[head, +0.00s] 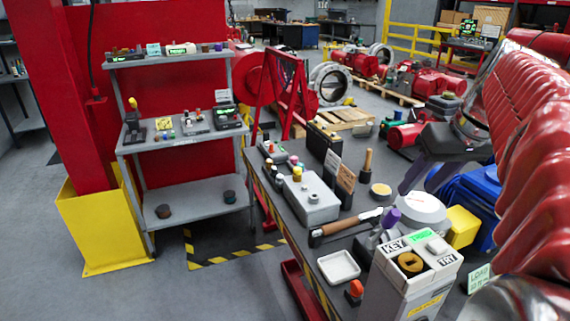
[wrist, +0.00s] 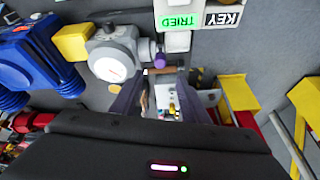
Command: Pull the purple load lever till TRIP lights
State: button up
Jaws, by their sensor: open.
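The purple knob of the load lever (head: 391,217) stands beside the round white-faced gauge (head: 418,212) on the bench. In the wrist view the purple knob (wrist: 160,54) shows just beyond the fingertips, right of the gauge (wrist: 114,66). My gripper (head: 415,190) is above the gauge in the head view, with its fingers pointing down. In the wrist view my gripper (wrist: 157,78) is open, and I see nothing held between its fingers. I cannot make out a TRIP light in either view.
A KEY/TRY box (head: 408,290) stands at the bench's near end; its green sign reads TRIED (wrist: 180,21) in the wrist view.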

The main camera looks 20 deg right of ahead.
aim_at(396, 212)
jog(key=x, duration=1.3)
jog(key=shift+w+f, duration=0.15)
jog(key=shift+f, duration=0.15)
grip_shut()
dwell(0.3)
